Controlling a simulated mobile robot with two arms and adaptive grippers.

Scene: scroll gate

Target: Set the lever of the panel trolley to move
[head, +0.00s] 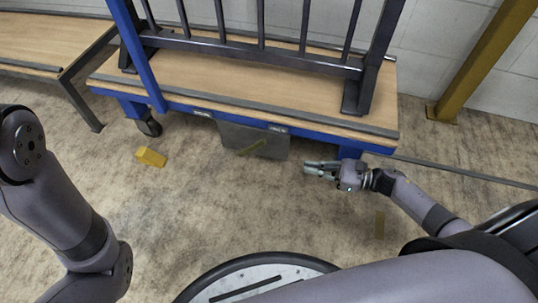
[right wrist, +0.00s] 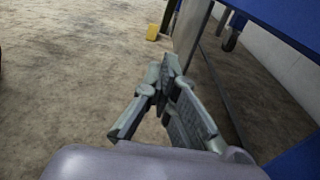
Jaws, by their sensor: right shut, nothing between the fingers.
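The panel trolley has a wooden deck (head: 230,78) in a blue frame and carries a dark barred gate (head: 260,50). The plate also shows edge-on in the right wrist view (right wrist: 186,32). My right gripper (head: 308,169) is shut and empty, just right of the plate and apart from the lever. Its fingers (right wrist: 161,75) point toward the plate in the right wrist view. My left arm shows at the left, but its gripper does not.
A yellow block (head: 151,157) lies on the floor left of the plate; it also shows in the right wrist view (right wrist: 153,32). A trolley wheel (head: 150,127) is behind it. A yellow post (head: 480,65) stands right. A wooden bench (head: 45,42) is left. Floor before the trolley is mostly clear.

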